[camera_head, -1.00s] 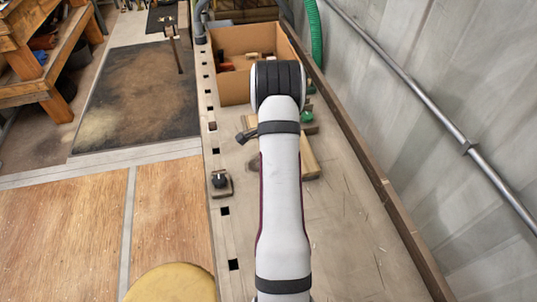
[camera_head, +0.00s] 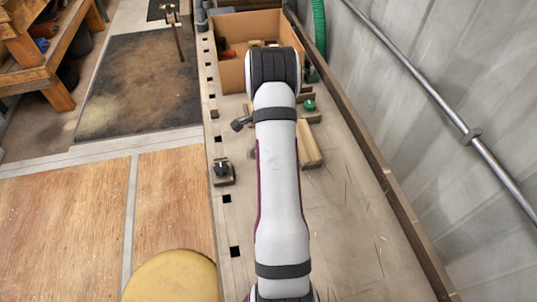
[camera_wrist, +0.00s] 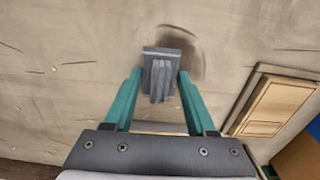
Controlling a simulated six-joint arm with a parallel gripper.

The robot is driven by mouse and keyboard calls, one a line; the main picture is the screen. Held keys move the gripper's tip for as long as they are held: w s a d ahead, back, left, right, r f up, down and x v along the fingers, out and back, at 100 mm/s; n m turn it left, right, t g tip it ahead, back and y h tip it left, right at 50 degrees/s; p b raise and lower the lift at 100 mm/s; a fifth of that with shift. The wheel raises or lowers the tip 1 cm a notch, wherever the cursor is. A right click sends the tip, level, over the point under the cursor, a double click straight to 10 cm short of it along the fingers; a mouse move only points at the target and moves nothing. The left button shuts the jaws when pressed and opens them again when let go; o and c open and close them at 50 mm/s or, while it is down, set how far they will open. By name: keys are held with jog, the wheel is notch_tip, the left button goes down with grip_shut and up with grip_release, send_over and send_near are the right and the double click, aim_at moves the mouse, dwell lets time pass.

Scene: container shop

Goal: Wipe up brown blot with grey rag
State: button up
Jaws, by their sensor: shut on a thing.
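The grey rag (camera_wrist: 161,68) is a small folded cloth between the teal fingers of my gripper (camera_wrist: 159,78) in the wrist view. My gripper is shut on it. The brown blot (camera_wrist: 190,43) is a dark, soft-edged smudge on the worn bench top, just beyond the rag and slightly right. The rag overlaps the blot's near left part in the picture, hiding some of it. I cannot tell whether the rag touches the bench. In the head view my arm hides the gripper and the rag.
A pale wooden block (camera_wrist: 273,106) lies right of my gripper; it also shows in the head view (camera_head: 308,146). A cardboard box (camera_head: 232,76) stands at the bench's far end. A knobbed block (camera_head: 222,172) sits near the left edge. A raised rail (camera_head: 372,155) borders the right side.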

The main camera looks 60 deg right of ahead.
jog(key=shift+w+d, duration=2.15)
jog(key=shift+w, duration=0.05)
jog(key=shift+w+d, duration=0.15)
jog(key=shift+w, duration=0.15)
jog(key=shift+w+a, duration=0.5)
jog(key=shift+a, duration=0.1)
jog(key=shift+s+a, duration=3.7)
jog(key=shift+w+a, duration=0.4)
jog(key=shift+a, duration=0.15)
jog(key=shift+w, duration=0.25)
jog(key=shift+w+d, duration=3.7)
jog(key=shift+w, duration=0.05)
notch_tip(320, 180, up, 8)
jog(key=shift+s, duration=0.1)
